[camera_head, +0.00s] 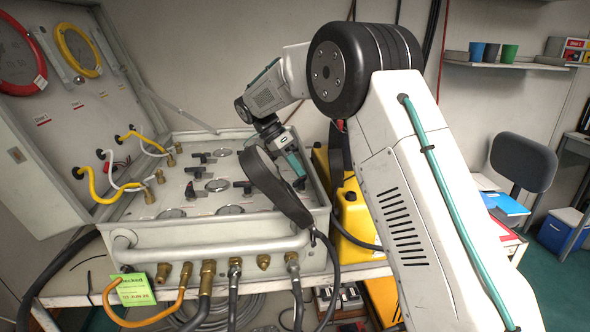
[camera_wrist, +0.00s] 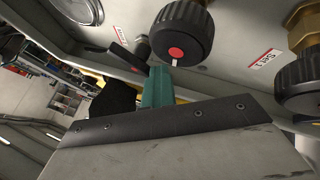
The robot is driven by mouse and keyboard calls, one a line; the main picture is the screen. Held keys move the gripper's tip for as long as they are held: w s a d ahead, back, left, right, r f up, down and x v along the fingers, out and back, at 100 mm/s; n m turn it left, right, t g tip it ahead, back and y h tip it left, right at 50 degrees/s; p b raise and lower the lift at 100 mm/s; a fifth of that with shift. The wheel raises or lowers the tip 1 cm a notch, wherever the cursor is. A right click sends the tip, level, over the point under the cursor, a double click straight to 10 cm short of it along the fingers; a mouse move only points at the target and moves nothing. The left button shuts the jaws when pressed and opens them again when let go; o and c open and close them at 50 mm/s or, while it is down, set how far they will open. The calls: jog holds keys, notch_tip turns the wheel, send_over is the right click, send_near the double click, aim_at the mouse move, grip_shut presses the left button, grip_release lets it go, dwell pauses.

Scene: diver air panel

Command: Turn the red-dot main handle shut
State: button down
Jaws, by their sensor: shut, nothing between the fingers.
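The air panel (camera_head: 160,204) is an open grey case with gauges, black handles and brass fittings. In the wrist view, a black ribbed knob with a red dot (camera_wrist: 182,36) is at the top middle. A black lever (camera_wrist: 126,60) sticks out to its left on the panel. My gripper (camera_wrist: 158,82) is shut, its teal tip just below the knob and beside the lever's base. I cannot tell whether it touches either. In the head view, my gripper (camera_head: 297,168) reaches down over the panel's right side, where my arm and a black strap hide part of the panel.
The broad black strap (camera_head: 272,188) hangs over the panel's right side, close to my gripper. Another ribbed black knob (camera_wrist: 306,82) is at the right in the wrist view. Yellow equipment (camera_head: 350,212) stands right of the case. Hoses (camera_head: 205,305) hang along the front.

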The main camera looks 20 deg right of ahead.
aim_at(301, 177)
jog(key=shift+d+m+g+y, duration=0.3)
jog(key=shift+m+g+y, duration=0.1)
jog(key=shift+m, duration=0.4)
jog(key=shift+s+d+m+g+y, duration=0.1)
jog(key=shift+d+m+g+y, duration=0.2)
jog(key=shift+m, duration=0.4)
jog(key=shift+s+d+m+g+y, duration=0.1)
jog(key=shift+m+g+y, duration=0.2)
jog(key=shift+m+y, duration=0.3)
dwell(0.6)
jog(key=shift+s+a, duration=0.4)
jog(key=shift+s, duration=0.2)
jog(key=v, duration=0.3)
jog(key=shift+w+a+r, duration=0.15)
jog(key=shift+a+r, duration=0.1)
jog(key=shift+a, duration=0.25)
jog(key=shift+w+d+r, duration=0.1)
jog(key=shift+w+r, duration=0.55)
jog(key=shift+r, duration=0.2)
jog(key=shift+w+d+r, duration=0.1)
jog(key=shift+w+r, duration=0.6)
jog(key=shift+r, duration=0.15)
jog(key=shift+r, duration=0.1)
